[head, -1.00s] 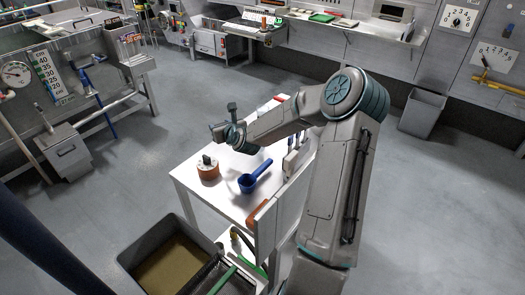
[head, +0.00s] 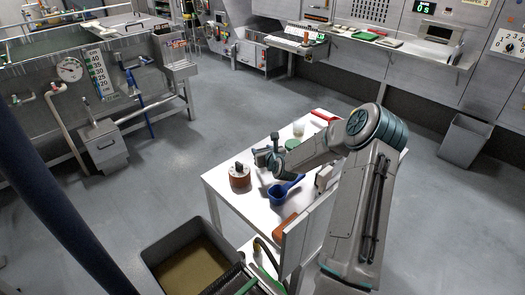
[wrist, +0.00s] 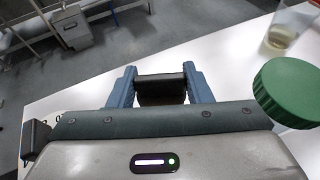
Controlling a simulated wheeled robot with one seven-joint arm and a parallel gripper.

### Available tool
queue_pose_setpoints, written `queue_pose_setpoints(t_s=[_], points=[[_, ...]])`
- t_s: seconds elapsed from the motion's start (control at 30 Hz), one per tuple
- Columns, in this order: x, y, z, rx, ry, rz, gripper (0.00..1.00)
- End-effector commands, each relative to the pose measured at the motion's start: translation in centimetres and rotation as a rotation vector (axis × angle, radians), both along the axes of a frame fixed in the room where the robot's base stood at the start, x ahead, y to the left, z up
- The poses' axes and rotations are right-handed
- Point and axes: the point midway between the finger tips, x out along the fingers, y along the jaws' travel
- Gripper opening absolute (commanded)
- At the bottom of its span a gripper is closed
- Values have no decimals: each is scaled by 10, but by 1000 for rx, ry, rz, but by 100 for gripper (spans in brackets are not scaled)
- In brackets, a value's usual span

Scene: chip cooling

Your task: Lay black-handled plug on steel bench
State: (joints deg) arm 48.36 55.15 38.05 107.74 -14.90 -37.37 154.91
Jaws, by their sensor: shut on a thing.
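My gripper (head: 262,158) is over the pale-topped bench (head: 222,182), its jaws shut on a black piece. In the wrist view that black piece (wrist: 161,90), which looks like the handle of the black-handled plug, sits between the two blue fingers of my gripper (wrist: 160,85). The rest of the held thing is hidden. Whether it touches the bench top cannot be told. A separate brown round block (head: 240,179) with a black knob stands upright on the bench, left of my gripper.
A blue scoop (head: 282,193) lies on the bench in front of my gripper. A green lid (wrist: 290,90) and a clear cup (wrist: 283,32) are to the right in the wrist view. A grey tub (head: 165,250) of brownish liquid stands before the bench.

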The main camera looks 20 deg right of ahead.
Motion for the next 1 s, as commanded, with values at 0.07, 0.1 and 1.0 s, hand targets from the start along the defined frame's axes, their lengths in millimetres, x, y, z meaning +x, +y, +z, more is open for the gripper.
queue_pose_setpoints(t_s=[0.07,0.1,1.0], points=[[1,0,0,0,-3,0,20],[1,0,0,-1,-3,0,20],[-29,-2,9,-1,-2,-2,67]])
